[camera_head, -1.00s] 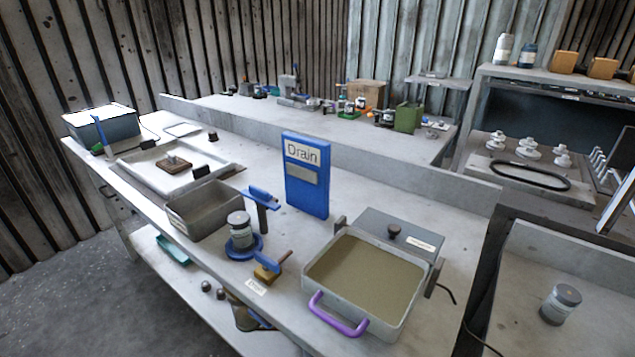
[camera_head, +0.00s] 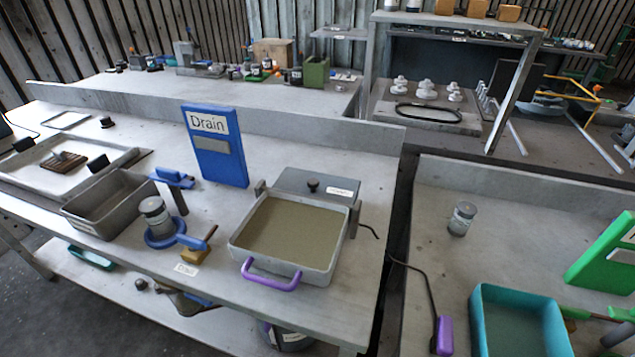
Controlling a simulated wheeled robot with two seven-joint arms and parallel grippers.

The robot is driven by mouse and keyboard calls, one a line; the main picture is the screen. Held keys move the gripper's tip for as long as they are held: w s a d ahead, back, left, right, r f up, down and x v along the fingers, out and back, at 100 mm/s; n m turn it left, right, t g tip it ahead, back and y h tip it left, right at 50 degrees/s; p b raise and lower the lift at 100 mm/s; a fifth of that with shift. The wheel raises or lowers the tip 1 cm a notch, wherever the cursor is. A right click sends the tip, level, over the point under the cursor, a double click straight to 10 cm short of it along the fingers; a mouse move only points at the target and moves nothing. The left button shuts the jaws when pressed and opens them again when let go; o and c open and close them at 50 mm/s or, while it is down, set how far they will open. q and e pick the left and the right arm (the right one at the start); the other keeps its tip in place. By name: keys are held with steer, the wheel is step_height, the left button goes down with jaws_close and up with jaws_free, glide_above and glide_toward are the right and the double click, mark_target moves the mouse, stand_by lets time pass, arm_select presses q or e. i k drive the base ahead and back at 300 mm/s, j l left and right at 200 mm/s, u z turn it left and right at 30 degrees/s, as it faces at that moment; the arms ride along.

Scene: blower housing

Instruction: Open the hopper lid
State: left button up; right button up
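A square grey open-topped box (camera_head: 262,266) with a purple handle (camera_head: 271,279) on its front stands on the near bench. Its top shows a flat brownish surface. A grey panel (camera_head: 290,182) with a dark knob (camera_head: 313,186) and a small white label adjoins its back edge. I cannot tell whether this panel is the hopper lid, and the label is too small to read. Neither of my grippers shows in the head view.
Left of the box stand a blue "Drain" sign (camera_head: 216,151), a jar (camera_head: 155,212) on a blue ring, and a grey bin (camera_head: 107,203). Right, across a gap, another bench holds a jar (camera_head: 461,218), a teal tray (camera_head: 477,316) and a green panel (camera_head: 596,263). A cable crosses the gap.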

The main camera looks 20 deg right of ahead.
mark_target(327, 187)
steer(key=j+z, duration=0.5)
steer(key=k+j+z, duration=0.1)
steer(key=j+z, duration=0.2)
steer(key=z, duration=0.2)
